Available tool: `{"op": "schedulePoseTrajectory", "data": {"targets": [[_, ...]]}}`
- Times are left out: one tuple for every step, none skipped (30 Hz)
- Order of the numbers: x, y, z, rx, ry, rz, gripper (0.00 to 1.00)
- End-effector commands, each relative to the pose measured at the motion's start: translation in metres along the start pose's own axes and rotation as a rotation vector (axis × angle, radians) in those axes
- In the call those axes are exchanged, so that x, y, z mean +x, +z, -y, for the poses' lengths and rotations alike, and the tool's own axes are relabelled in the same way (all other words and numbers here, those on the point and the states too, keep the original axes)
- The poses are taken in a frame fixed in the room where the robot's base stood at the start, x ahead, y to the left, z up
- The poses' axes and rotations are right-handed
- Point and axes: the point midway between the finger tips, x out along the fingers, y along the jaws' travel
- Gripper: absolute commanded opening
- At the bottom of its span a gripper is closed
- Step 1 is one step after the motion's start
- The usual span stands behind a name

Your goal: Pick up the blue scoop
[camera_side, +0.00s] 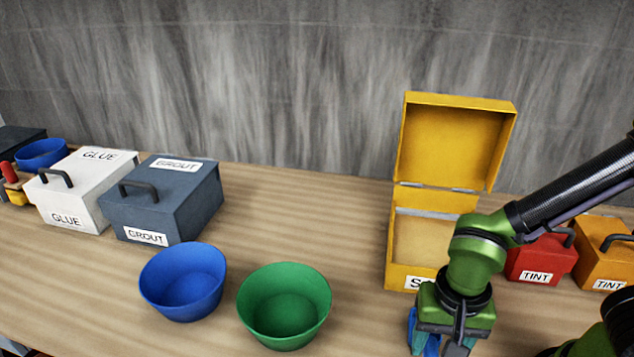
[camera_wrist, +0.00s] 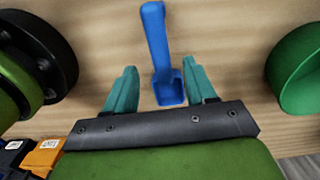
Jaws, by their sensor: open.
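The blue scoop (camera_wrist: 156,45) lies on the wooden table in the wrist view, its handle pointing to the top and its scoop end toward my gripper. My gripper (camera_wrist: 160,68) is open, with one teal finger on each side of the scoop and a gap on both sides. Nothing is held. In the side view, my gripper (camera_side: 437,343) is low at the bottom edge, in front of the yellow box. A bit of blue shows between its fingers there, mostly hidden, and the fingertips are cut off by the frame edge.
The yellow box (camera_side: 407,277) stands open behind my gripper. Red (camera_side: 540,258) and orange (camera_side: 597,252) TINT boxes are to its right. A green bowl (camera_side: 284,305) and blue bowl (camera_side: 182,282) stand left, before closed GROUT (camera_side: 165,200) and GLUE (camera_side: 88,188) boxes. Table between green bowl and yellow box is clear.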

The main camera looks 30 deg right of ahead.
Motion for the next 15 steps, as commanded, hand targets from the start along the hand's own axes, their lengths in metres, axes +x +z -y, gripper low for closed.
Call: {"op": "schedulePoseTrajectory", "data": {"targets": [[0.005,0.000,-0.001,0.000,0.004,0.001,0.55],[0.008,0.000,-0.001,0.000,0.005,0.001,0.55],[0.014,0.000,0.000,-0.001,0.006,0.001,0.55],[0.019,0.000,0.000,-0.002,0.007,0.001,0.55],[0.023,0.000,0.000,-0.002,0.008,0.001,0.55],[0.029,0.000,0.000,-0.001,0.008,0.001,0.55],[0.034,0.000,0.000,-0.001,0.008,0.001,0.55],[0.038,0.000,0.000,-0.001,0.007,0.001,0.55],[0.042,0.000,0.000,-0.001,0.007,0.001,0.55],[0.045,0.000,0.001,-0.001,0.005,0.000,0.55],[0.047,0.000,0.001,0.000,0.005,0.000,0.55],[0.049,0.000,0.001,0.000,0.003,0.000,0.55],[0.050,0.000,0.001,0.001,0.003,0.000,0.55],[0.051,0.000,0.001,0.001,0.002,0.000,0.55],[0.051,0.000,0.001,0.001,0.001,0.000,0.55]]}}
